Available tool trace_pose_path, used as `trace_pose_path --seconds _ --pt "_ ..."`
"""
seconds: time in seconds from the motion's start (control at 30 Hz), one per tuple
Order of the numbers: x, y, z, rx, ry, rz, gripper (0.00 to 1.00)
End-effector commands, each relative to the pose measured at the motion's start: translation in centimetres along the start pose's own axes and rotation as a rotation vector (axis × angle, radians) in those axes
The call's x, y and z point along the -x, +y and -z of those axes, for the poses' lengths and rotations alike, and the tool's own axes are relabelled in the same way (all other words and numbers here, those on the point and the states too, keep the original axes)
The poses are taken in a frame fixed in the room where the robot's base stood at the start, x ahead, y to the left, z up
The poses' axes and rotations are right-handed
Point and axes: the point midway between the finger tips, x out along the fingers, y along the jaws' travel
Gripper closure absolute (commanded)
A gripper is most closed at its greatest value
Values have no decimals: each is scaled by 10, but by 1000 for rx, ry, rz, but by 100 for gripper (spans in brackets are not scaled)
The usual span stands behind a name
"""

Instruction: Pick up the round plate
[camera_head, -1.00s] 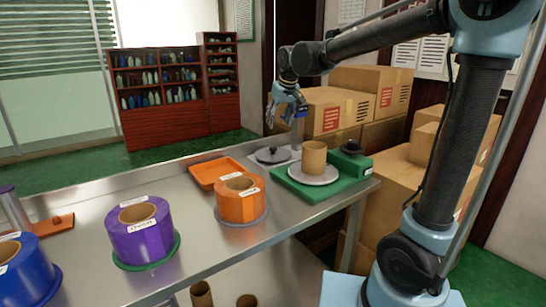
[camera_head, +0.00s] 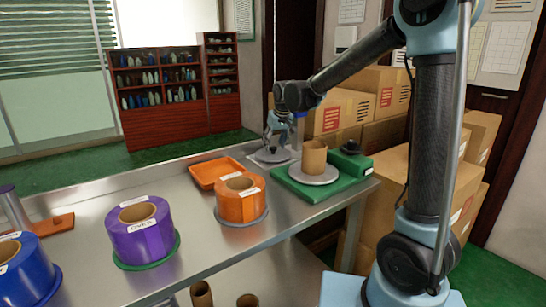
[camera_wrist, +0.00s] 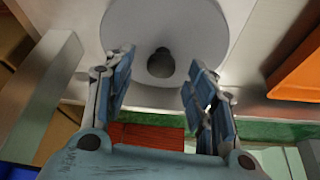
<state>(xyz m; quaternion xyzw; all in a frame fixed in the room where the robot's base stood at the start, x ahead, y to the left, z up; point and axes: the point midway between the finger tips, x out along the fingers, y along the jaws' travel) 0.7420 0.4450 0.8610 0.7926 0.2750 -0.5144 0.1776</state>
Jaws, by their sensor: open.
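The round plate (camera_wrist: 197,33) is a grey disc with a dark knob (camera_wrist: 161,63) standing up from its middle. It lies at the far end of the steel table in the head view (camera_head: 262,158), partly hidden by my gripper. My gripper (camera_head: 272,149) points down over it. In the wrist view my gripper (camera_wrist: 158,85) has its two blue-padded fingers spread apart, one on each side of the knob, with nothing visibly held between them. I cannot tell whether the fingertips touch the plate.
A green base (camera_head: 326,191) with a cardboard tube (camera_head: 314,155) on a grey disc stands right of the plate. An orange tray (camera_head: 207,178) lies to the left. Orange (camera_head: 240,197) and purple (camera_head: 139,236) rolls stand nearer. Cardboard boxes (camera_head: 345,110) are stacked behind.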

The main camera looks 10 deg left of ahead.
Motion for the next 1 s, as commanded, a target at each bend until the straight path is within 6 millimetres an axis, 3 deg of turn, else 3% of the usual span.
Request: trace_pose_path --seconds 0.2,0.47,0.7,1.0 --pt "-20 0 0 0 0 0 49" --pt "-21 0 0 0 0 0 49" --pt "-21 0 0 0 0 0 100" --pt "-21 0 0 0 0 0 100"
